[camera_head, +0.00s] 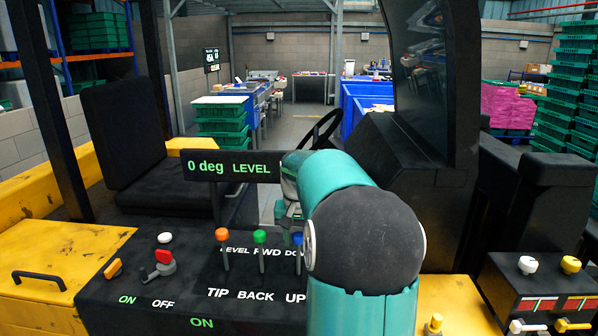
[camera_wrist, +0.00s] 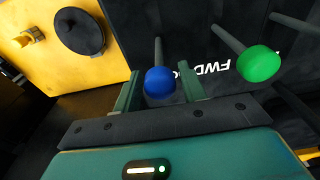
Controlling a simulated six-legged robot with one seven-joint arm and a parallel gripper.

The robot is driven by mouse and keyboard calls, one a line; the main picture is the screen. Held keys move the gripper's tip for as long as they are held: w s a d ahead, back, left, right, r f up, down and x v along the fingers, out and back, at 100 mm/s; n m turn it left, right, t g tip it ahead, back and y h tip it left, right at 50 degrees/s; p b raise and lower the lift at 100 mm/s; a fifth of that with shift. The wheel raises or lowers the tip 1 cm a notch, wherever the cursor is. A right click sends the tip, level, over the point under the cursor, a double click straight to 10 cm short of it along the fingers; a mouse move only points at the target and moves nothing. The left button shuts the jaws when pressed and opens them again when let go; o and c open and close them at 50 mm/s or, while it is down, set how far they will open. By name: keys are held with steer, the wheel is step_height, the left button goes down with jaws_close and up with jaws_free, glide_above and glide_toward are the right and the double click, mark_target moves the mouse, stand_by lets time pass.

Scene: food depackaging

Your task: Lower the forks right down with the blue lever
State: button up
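The blue lever (camera_head: 297,240) is the rightmost of three levers on the black console, partly hidden by my arm, with "UP" in front of it. In the wrist view its blue knob (camera_wrist: 159,83) sits between the fingers of my gripper (camera_wrist: 158,73). The fingers are apart, one on each side, and a gap shows beside the knob. In the head view my gripper (camera_head: 288,210) is mostly hidden behind my teal arm. The forks are not visible in either view.
The green lever (camera_head: 260,237) stands just left of the blue one, and the orange lever (camera_head: 222,235) further left. A display (camera_head: 231,167) reads "0 deg LEVEL".

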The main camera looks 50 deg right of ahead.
steer(key=c, duration=0.4)
steer(key=shift+d, duration=0.1)
steer(key=shift+w+d+f, duration=0.15)
steer(key=shift+w+d, duration=0.65)
steer(key=shift+d, duration=0.15)
steer(key=shift+w+d+f, duration=0.15)
steer(key=shift+w+d, duration=0.6)
steer(key=shift+d, duration=0.15)
steer(key=shift+a+r, duration=0.1)
stand_by(1.1)
steer(key=shift+s+a+r, duration=0.15)
steer(key=shift+s+a, duration=0.65)
steer(key=shift+a, duration=0.15)
steer(key=shift+s+a+r, duration=0.1)
steer(key=shift+s+a, duration=0.65)
steer(key=shift+a, duration=0.15)
steer(key=o, duration=0.8)
steer(key=shift+s+a+r, duration=0.15)
steer(key=shift+r, duration=1.85)
steer(key=shift+s+a+r, duration=0.1)
steer(key=shift+a+r, duration=0.05)
steer(key=shift+r, duration=1.8)
